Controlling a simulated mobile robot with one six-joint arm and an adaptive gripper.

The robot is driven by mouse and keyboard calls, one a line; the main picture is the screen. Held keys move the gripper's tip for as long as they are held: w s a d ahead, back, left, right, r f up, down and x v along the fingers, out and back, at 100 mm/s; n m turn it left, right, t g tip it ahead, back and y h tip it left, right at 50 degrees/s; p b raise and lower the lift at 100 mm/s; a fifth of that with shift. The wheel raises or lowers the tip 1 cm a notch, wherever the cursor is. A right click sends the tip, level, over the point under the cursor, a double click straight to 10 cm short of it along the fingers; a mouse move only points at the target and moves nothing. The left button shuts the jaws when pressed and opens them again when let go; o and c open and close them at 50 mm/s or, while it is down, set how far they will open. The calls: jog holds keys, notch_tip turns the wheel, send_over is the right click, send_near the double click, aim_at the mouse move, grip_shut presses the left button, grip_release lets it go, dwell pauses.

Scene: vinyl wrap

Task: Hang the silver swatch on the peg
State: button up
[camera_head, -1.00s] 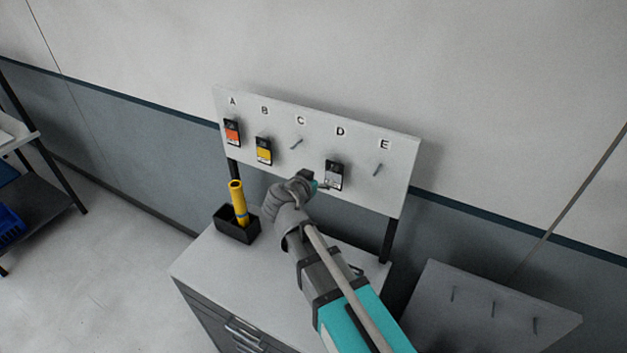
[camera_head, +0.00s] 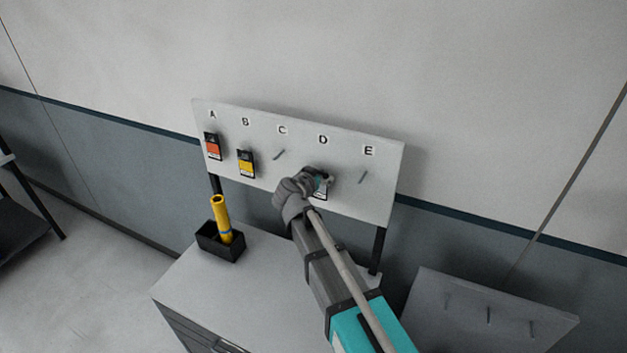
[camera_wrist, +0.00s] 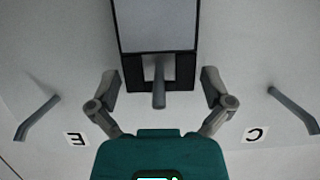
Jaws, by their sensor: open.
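The silver swatch (camera_head: 321,194), a dark-framed card with a grey panel, hangs at peg D on the lettered board, partly hidden by my gripper. In the wrist view the silver swatch (camera_wrist: 157,27) is at the top, with peg D (camera_wrist: 158,92) coming through its end opening. My gripper (camera_head: 326,178) is at the swatch. In the wrist view my gripper (camera_wrist: 159,84) is open, one finger on each side of the swatch's end, with gaps visible. Peg C (camera_head: 279,155) and peg E (camera_head: 363,178) are bare.
An orange swatch (camera_head: 212,147) hangs at A and a yellow swatch (camera_head: 246,164) at B. A black holder (camera_head: 218,246) with a yellow tube (camera_head: 221,219) stands on the cabinet top (camera_head: 262,268). A grey panel (camera_head: 478,325) with three bare pegs is at lower right.

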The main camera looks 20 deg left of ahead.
jog(key=shift+w, duration=0.1)
jog(key=c, duration=0.9)
jog(key=shift+o, duration=0.2)
jog(key=shift+r+p, duration=0.5)
jog(key=shift+p, duration=0.05)
jog(key=shift+s, duration=0.25)
jog(key=shift+s+a+r, duration=0.1)
jog(key=shift+s, duration=1.25)
jog(key=shift+s+a, duration=0.1)
jog(key=shift+s, duration=1.25)
